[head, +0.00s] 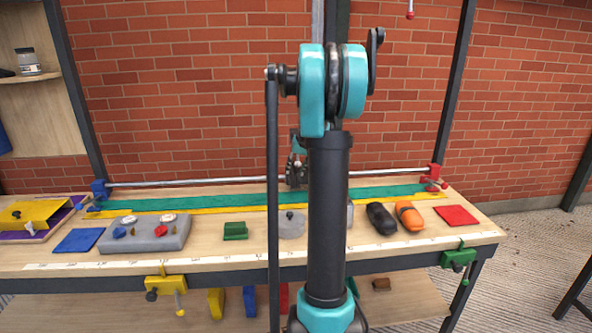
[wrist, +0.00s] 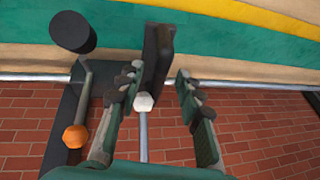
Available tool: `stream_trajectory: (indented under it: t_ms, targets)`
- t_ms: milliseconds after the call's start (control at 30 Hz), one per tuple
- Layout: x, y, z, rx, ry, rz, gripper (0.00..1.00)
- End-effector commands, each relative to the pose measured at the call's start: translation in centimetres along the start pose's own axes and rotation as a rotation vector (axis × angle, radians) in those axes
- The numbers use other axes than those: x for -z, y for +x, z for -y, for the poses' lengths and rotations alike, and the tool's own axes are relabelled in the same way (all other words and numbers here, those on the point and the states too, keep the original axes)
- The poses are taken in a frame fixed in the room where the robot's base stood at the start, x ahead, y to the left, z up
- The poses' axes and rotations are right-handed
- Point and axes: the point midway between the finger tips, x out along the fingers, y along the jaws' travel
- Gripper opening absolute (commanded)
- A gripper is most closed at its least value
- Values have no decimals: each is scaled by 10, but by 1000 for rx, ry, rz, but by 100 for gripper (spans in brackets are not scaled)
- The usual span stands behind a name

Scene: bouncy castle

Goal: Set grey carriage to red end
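The metal rail (head: 200,181) runs along the back of the bench between a blue end block (head: 100,189) at left and a red end block (head: 434,176) at right. My gripper (head: 296,165) is over the rail near its middle, partly hidden by my arm. In the wrist view my gripper (wrist: 160,78) is open, fingers on both sides of a dark grey upright piece (wrist: 158,50) with a pale nut, apparently part of the grey carriage. The left finger is close to it; a gap shows at the right finger. Contact is unclear. A dark plate with lever and orange knob (wrist: 75,136) is at left.
Green (head: 190,197) and yellow strips lie in front of the rail. A brick wall stands behind.

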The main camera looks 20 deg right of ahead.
Motion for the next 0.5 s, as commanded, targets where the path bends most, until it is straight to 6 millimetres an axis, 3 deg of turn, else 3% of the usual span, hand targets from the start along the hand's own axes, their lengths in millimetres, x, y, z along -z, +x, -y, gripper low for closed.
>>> stream_trajectory:
  t_ms: [233,500]
  targets:
    - [0,1,0,0,0,0,36]
    - [0,1,0,0,0,0,4]
